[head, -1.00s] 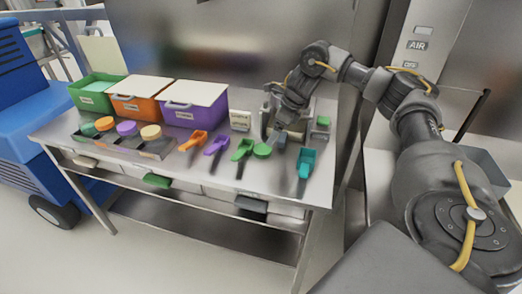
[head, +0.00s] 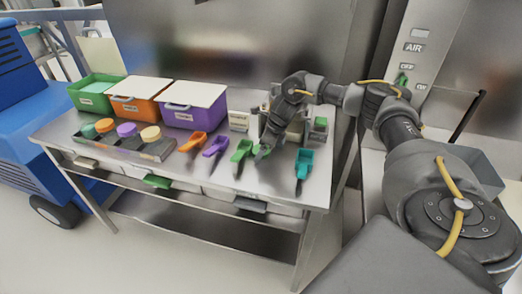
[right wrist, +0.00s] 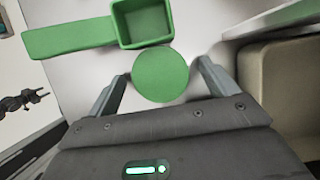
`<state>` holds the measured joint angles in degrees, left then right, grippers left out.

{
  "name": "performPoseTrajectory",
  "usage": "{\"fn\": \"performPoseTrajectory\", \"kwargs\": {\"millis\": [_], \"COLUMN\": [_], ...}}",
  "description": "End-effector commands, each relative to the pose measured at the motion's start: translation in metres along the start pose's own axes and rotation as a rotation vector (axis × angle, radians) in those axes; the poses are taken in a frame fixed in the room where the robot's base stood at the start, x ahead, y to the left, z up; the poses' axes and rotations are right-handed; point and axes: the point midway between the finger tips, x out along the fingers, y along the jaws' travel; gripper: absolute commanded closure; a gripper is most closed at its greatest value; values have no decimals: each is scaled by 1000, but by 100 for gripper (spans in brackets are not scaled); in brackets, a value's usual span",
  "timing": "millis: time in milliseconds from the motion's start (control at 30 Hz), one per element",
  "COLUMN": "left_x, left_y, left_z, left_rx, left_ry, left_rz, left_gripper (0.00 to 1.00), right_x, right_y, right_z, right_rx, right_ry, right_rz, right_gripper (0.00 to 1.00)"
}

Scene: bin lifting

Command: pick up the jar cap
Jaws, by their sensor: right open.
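The green round jar cap (right wrist: 160,76) lies flat on the steel table, close to the bowl of a green scoop (right wrist: 143,20). In the right wrist view, the open fingers of my right gripper (right wrist: 164,72) are on either side of the cap, with a small gap visible at each side. I cannot tell how high the fingertips are above the table. In the head view my right gripper (head: 266,143) points down over the cap and hides most of it.
Orange (head: 192,141), purple (head: 216,144) and teal (head: 304,162) scoops lie along the table (head: 130,185). Green, orange and purple bins (head: 195,115) stand behind. A caddy (head: 110,143) with several coloured caps is at left. A beige box (right wrist: 283,95) stands right of the gripper.

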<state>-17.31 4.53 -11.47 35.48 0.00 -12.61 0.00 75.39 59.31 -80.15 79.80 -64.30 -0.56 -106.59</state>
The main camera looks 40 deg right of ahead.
Motion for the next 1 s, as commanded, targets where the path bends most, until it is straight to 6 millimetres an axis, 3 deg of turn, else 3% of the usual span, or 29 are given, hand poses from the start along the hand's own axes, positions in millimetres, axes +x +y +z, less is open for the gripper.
{"fn": "performPoseTrajectory", "kwargs": {"millis": [100,467,800,1000], "left_x": [0,0,1,9], "left_y": [0,0,-1,-1], "left_z": [0,-2,-2,-2], "left_rx": [0,0,0,0], "left_ry": [0,2,3,3], "left_rz": [0,-1,-1,-1], "left_gripper": [53,53,53,53], "right_x": [0,0,-2,-14], "right_y": [0,0,0,0], "right_z": [0,0,1,7], "right_rx": [0,0,0,-1], "right_ry": [0,0,-1,-4], "right_rz": [0,0,0,-1], "right_gripper": [15,61,65,65]}}
